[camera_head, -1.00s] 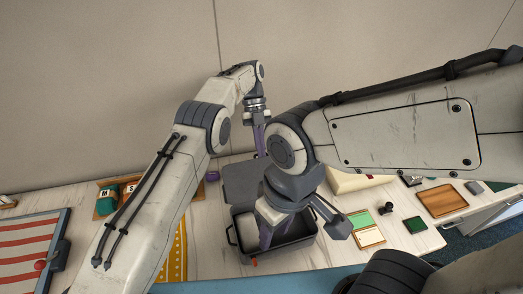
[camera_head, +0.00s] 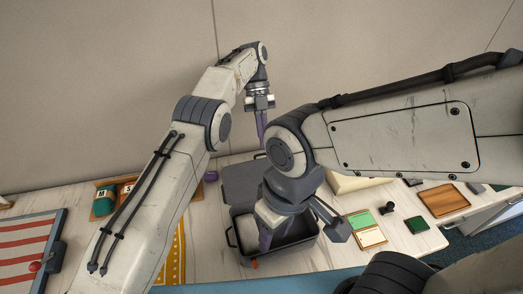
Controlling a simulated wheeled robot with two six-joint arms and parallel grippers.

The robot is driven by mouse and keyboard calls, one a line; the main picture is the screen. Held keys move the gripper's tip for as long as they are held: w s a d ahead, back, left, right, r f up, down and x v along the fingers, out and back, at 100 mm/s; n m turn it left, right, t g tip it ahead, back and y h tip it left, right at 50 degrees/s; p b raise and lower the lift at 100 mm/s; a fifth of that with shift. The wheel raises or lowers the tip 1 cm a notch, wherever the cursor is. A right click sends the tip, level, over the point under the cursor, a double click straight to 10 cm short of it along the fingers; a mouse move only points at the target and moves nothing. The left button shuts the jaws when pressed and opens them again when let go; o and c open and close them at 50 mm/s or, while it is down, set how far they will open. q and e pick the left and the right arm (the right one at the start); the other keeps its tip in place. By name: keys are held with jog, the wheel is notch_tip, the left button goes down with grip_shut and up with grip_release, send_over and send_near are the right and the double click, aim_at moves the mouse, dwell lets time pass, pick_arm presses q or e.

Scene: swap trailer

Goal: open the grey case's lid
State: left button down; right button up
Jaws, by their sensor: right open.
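The grey case (camera_head: 309,246) stands on the counter in the middle of the view. Its lid (camera_head: 240,182) is swung open and lies back behind the case, toward the wall. Pale contents show inside the case. My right gripper (camera_head: 266,238) hangs over the case opening, open; part of the case and lid is hidden behind it and its arm. My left gripper (camera_head: 261,128) is raised above and behind the lid, apart from it. Only a purple finger of it shows clearly, so its opening cannot be told.
A red-striped board (camera_head: 25,245) lies at left, with a tray of green and red items (camera_head: 105,200) behind it. A yellow patterned strip (camera_head: 177,262) is left of the case. Green and cream cards (camera_head: 366,228), a dark stamp (camera_head: 387,209) and a wooden tray (camera_head: 442,201) are at right.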

pick_arm(q)
jog(key=s+d+r, duration=0.7)
jog(key=d, duration=0.2)
jog(key=w+a+f+n+t+h, duration=0.1)
jog(key=w+a+f+n+t, duration=0.15)
jog(key=a+n, duration=0.6)
jog(key=w+a+f+n+t, duration=0.1)
jog(key=w+a+n+t, duration=0.15)
jog(key=a+n, duration=0.55)
jog(key=s+a+f+n+t+y, duration=0.1)
jog(key=s+a+f+n+t, duration=0.1)
jog(key=s+a+n, duration=0.6)
jog(key=s+a+f+n+t+y, duration=0.1)
jog(key=s+a+f+n+t, duration=0.2)
jog(key=s+a+n, duration=0.55)
jog(key=s+d+r+m+g+h+b, duration=0.1)
jog(key=s+d+m+b, duration=0.4)
jog(key=s+d, duration=0.7)
jog(key=shift+d+r+m+g, duration=0.2)
jog(key=shift+d+m+g, duration=0.3)
jog(key=shift+g, duration=0.4)
pick_arm(e)
notch_tip(320, 180, down, 6)
jog(key=shift+r, duration=0.1)
